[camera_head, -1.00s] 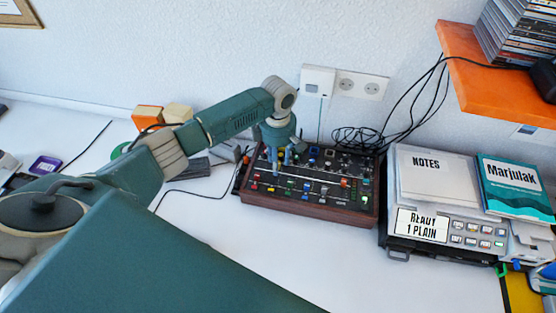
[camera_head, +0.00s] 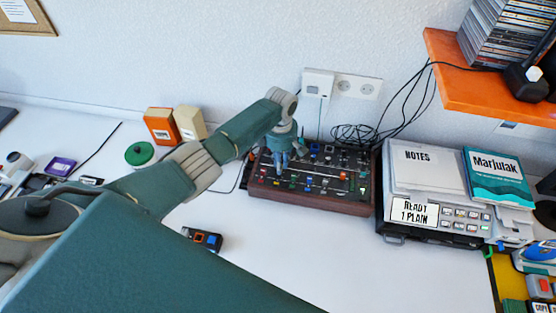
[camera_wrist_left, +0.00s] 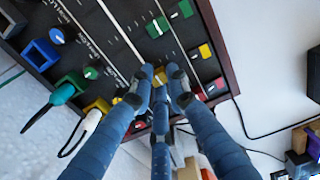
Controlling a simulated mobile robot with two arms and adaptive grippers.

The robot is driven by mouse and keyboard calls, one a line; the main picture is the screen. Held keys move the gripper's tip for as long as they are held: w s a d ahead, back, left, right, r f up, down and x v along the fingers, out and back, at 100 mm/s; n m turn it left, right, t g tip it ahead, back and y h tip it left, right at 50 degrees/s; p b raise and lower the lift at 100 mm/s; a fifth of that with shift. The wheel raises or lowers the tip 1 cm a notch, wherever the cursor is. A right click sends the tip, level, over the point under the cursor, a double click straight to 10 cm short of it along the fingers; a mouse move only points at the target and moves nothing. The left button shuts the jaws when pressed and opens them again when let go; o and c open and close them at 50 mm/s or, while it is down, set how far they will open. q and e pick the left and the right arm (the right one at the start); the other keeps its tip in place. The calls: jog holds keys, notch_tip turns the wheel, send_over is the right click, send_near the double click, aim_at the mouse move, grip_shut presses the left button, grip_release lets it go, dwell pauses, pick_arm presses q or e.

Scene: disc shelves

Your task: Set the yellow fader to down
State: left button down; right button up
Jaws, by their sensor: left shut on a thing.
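The mixer (camera_head: 312,206), a dark panel in a brown case with coloured knobs and faders, stands on the white table near the wall. My left gripper (camera_head: 282,166) reaches down over its left half. In the left wrist view the blue fingers (camera_wrist_left: 164,82) are closed around a yellow fader cap (camera_wrist_left: 160,74) at a pale slot. The fingers hide part of the cap. Another yellow cap (camera_wrist_left: 205,51), a red cap (camera_wrist_left: 215,86) and green caps (camera_wrist_left: 157,27) lie close by. My right gripper is not in view.
In the left wrist view, teal (camera_wrist_left: 62,93) and white (camera_wrist_left: 92,116) plugs with cables stand beside the fingers. A printer (camera_head: 440,220) stands right of the mixer. An orange shelf (camera_head: 482,86) overhangs at the right.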

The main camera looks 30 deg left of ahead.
pick_arm(q)
jog(key=shift+w+r, duration=0.2)
jog(key=shift+w, duration=0.05)
jog(key=c, duration=2)
grip_release()
jog(key=shift+a+f, duration=0.1)
jog(key=o, duration=0.4)
jog(key=shift+c, duration=0.2)
jog(key=shift+s, duration=0.15)
notch_tip(320, 180, up, 12)
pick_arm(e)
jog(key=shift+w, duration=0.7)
